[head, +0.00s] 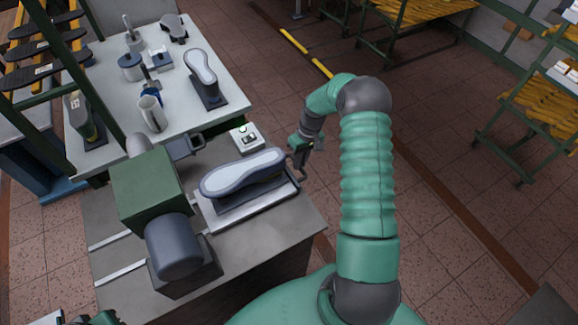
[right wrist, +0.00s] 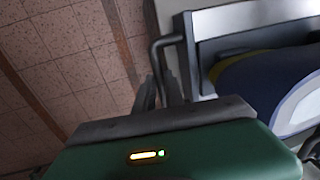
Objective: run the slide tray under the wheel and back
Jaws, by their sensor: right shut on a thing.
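The slide tray (head: 262,215) lies on the grey bench, with a shoe (head: 243,174) on it, its pale sole up. My right gripper (head: 297,158) is at the tray's right end, shut on the dark bent handle. In the right wrist view the fingers (right wrist: 163,92) close around the handle (right wrist: 166,42), beside the tray rim (right wrist: 255,17). The green machine (head: 150,188) with a dark cylinder stands left of the tray; I cannot clearly make out its wheel. Part of my left arm shows at the lower left edge; its fingertips are not clear.
Two rails (head: 122,273) run along the bench at left.

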